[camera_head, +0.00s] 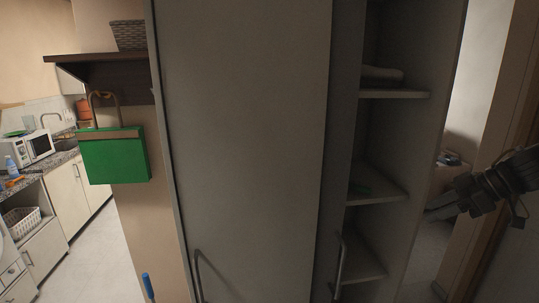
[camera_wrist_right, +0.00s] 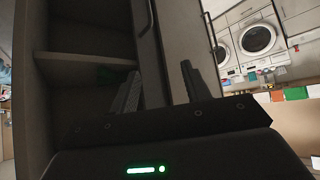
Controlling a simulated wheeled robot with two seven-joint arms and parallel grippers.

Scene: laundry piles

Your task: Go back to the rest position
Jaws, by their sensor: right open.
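My right gripper (camera_head: 437,209) comes in from the right edge of the head view, in front of the wardrobe's right side and the doorway. In the right wrist view its two dark fingers (camera_wrist_right: 161,72) stand apart with nothing between them. It holds nothing. My left gripper is not in view.
A tall grey wardrobe (camera_head: 245,130) fills the middle; its right side has open shelves (camera_head: 395,94) with a folded cloth (camera_head: 382,74). A green bag (camera_head: 115,160) hangs left. A kitchen counter with a microwave (camera_head: 40,146) is far left. The wrist view shows washing machines (camera_wrist_right: 257,40).

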